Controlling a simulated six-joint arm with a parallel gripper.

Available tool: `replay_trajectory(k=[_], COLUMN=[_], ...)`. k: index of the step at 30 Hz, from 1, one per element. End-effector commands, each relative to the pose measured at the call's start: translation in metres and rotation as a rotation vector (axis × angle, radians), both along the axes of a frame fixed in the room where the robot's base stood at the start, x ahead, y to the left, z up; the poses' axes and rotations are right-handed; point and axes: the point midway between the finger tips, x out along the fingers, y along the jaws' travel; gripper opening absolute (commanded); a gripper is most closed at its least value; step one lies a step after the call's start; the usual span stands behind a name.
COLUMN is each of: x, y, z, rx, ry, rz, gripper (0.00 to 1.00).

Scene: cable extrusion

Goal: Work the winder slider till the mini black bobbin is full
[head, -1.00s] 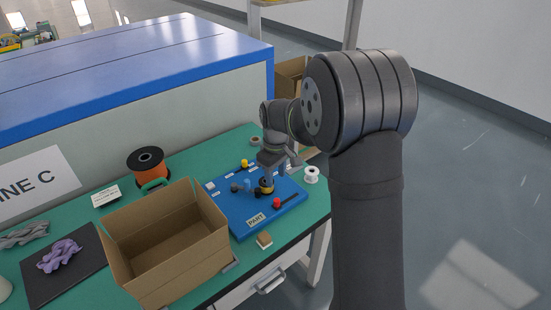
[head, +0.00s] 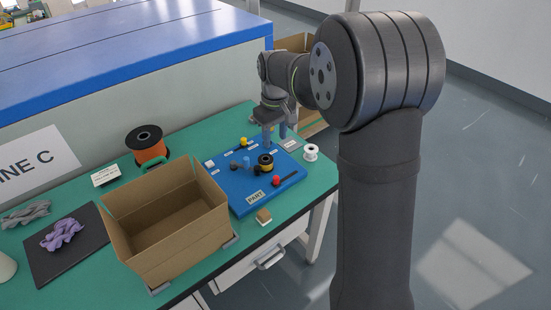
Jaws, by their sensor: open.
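The blue winder board (head: 240,206) lies on the green table. A small black bobbin with a yellow band (head: 265,162) sits near its middle; how full it is cannot be told at this size. A red knob (head: 276,181) stands by a dark slot at the board's front right, and a yellow knob (head: 244,142) stands by another slot at the back. I cannot tell which is the winder slider. My gripper (head: 274,137) is open, fingers pointing down, above the board's back right part, behind the bobbin and apart from it.
An open cardboard box (head: 150,251) stands left of the board. An orange spool (head: 147,144) is behind it. A white spool (head: 311,152) stands right of the board. Purple cable (head: 62,234) lies on a black mat at left.

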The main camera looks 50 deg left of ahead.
Motion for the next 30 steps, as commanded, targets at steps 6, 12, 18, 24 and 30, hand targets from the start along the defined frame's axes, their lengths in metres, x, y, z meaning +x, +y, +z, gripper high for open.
replay_trajectory(k=[6,12,18,24,30], x=[0.002,0.004,0.003,0.003,0.003], y=[-0.001,-0.001,-0.001,-0.002,-0.002], z=[-0.004,-0.007,-0.021,-0.059,-0.104], rx=[-0.001,0.0,-0.004,-0.005,-0.005], ry=[-0.001,-0.001,-0.001,0.0,0.0], rz=[-0.37,-0.574,-0.608,-0.606,-0.605], gripper=[0.42,0.42,0.42,0.42,0.42])
